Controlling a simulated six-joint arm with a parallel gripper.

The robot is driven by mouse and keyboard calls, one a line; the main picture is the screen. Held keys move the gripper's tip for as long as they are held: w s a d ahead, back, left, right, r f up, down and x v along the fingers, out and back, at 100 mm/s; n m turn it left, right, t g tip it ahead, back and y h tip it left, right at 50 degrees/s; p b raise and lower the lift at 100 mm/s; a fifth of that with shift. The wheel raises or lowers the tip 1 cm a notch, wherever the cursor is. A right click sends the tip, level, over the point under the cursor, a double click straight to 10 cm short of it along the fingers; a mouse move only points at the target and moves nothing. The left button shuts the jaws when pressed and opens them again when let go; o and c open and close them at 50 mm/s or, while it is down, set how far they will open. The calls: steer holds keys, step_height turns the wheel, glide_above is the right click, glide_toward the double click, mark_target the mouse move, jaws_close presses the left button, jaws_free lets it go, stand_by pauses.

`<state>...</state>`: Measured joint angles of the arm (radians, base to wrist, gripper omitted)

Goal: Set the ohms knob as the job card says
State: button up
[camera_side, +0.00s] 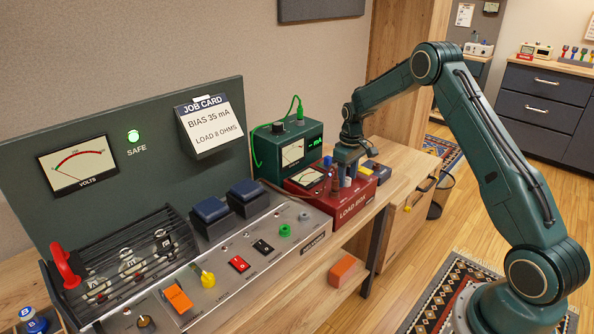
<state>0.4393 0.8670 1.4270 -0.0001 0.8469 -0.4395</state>
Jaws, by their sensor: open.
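The job card (215,126) on the back panel reads "BIAS 35 mA" and "LOAD 8 OHMS". The red load box (357,208) stands on the bench at the right, with a dial meter (306,178) on its sloped top. My gripper (344,180) points down over the load box, its jaws open, close above or around the small parts on its top. The ohms knob cannot be clearly told apart from the fingers at this size, so its setting and any contact cannot be told.
A green meter box (291,150) with a green cable stands behind the load box. At left are a volts meter (77,166), a lit green SAFE lamp (133,136), a tube cage and a red lever (66,266). An orange block (343,271) lies on the lower shelf.

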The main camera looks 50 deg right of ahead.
mark_target(347, 177)
steer(key=shift+r, duration=0.1)
step_height(347, 177, up, 14)
stand_by(0.7)
steer(key=s+a+r+t, duration=0.3)
steer(key=s+a+r, duration=1)
steer(key=a+r, duration=0.15)
steer(key=s+a+f+t, duration=0.1)
steer(key=s+a, duration=0.3)
steer(key=s, duration=0.5)
steer(key=s+a+f+t, duration=0.1)
steer(key=s+a, duration=0.4)
steer(key=s, duration=0.5)
steer(key=shift+f+t, duration=0.3)
steer(key=shift+f, duration=0.3)
